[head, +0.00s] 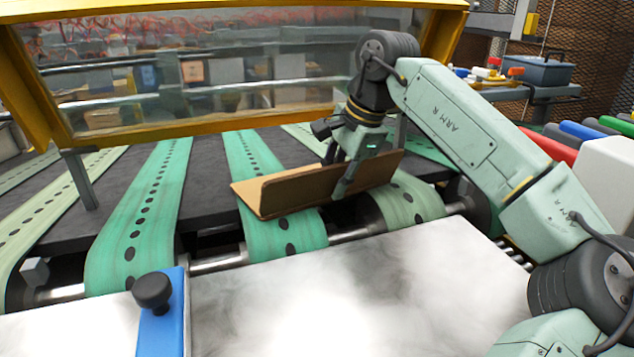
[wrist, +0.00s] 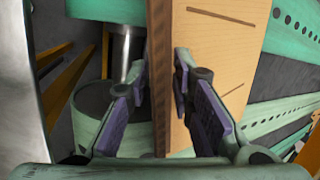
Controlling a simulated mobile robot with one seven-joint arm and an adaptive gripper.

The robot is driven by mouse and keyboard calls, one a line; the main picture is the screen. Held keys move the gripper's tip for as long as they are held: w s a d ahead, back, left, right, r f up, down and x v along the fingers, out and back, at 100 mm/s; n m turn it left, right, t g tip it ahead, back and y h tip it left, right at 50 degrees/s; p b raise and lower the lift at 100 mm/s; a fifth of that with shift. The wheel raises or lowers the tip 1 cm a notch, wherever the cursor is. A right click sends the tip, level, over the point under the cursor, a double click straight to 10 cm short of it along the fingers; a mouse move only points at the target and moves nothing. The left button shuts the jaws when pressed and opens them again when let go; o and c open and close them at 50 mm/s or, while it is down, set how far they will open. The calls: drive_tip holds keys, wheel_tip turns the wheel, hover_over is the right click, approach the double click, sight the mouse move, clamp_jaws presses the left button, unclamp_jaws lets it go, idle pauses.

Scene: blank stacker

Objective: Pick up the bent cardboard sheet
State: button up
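The bent cardboard sheet (head: 318,190) is tan and folded into an angle. It lies across the green belts at the front of the stacker, with one panel standing up. My gripper (head: 342,172) reaches down over the raised panel, with one finger in front of it and the other behind. In the wrist view, the sheet (wrist: 222,60) runs between the fingers of my gripper (wrist: 162,68). The fingers are apart, one on each side of the panel. Firm contact on both sides does not show. The lower ends of the fingers are partly hidden in the head view.
Green perforated belts (head: 140,205) run over a dark bed behind a metal roller (head: 215,262). A yellow-framed clear guard (head: 230,122) stands behind. A white shiny table (head: 370,290) lies in front, mostly clear, with a blue block and black knob (head: 153,290) at its left.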

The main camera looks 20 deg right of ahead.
clamp_jaws()
drive_tip(key=shift+r, duration=0.1)
idle(0.4)
